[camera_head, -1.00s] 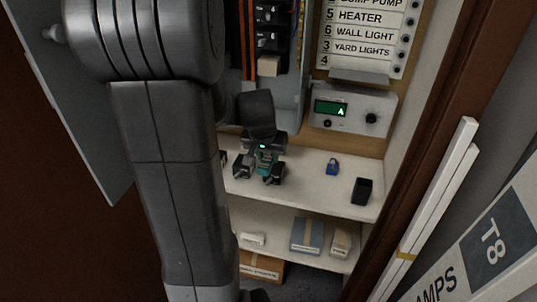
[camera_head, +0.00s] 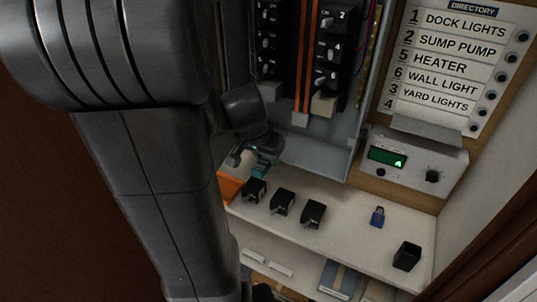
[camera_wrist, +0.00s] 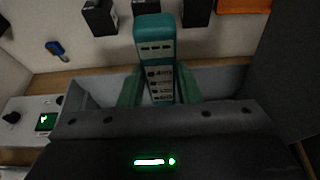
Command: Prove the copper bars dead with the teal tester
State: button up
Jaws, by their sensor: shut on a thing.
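The teal tester (camera_head: 263,167) is between the fingers of my gripper (camera_head: 252,158), above the left part of the shelf. In the wrist view the tester (camera_wrist: 154,50) has a teal top and a pale labelled face, and my gripper's teal fingers (camera_wrist: 158,88) close on its two sides. The copper bars (camera_head: 304,60) run upright between two columns of black breakers in the grey panel box. The tester is below and left of the bars, apart from them. The bars are not clear in the wrist view.
Several black blocks (camera_head: 282,202) stand in a row on the white shelf (camera_head: 345,232). A grey meter box (camera_head: 415,163) is below the directory. An orange thing (camera_head: 228,187) lies at the shelf's left.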

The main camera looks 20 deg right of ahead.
jog(key=shift+w+d+r+p, duration=0.1)
jog(key=shift+w+d+p, duration=0.5)
jog(key=shift+w+d, duration=0.4)
jog(key=shift+w+d+r+p, duration=0.1)
jog(key=shift+w+d+p, duration=0.6)
jog(key=shift+d, duration=0.4)
jog(key=shift+w+d+f+p, duration=0.1)
jog(key=shift+w+d+p, duration=0.2)
jog(key=shift+w+d, duration=0.45)
jog(key=shift+w+d, duration=0.4)
jog(key=shift+d, duration=0.1)
dwell(0.6)
jog(key=shift+s+a+b, duration=0.3)
jog(key=shift+a+b, duration=0.1)
jog(key=shift+b, duration=0.1)
jog(key=shift+s+a+b, duration=1.25)
jog(key=shift+s+a, duration=0.75)
jog(key=shift+a, duration=0.25)
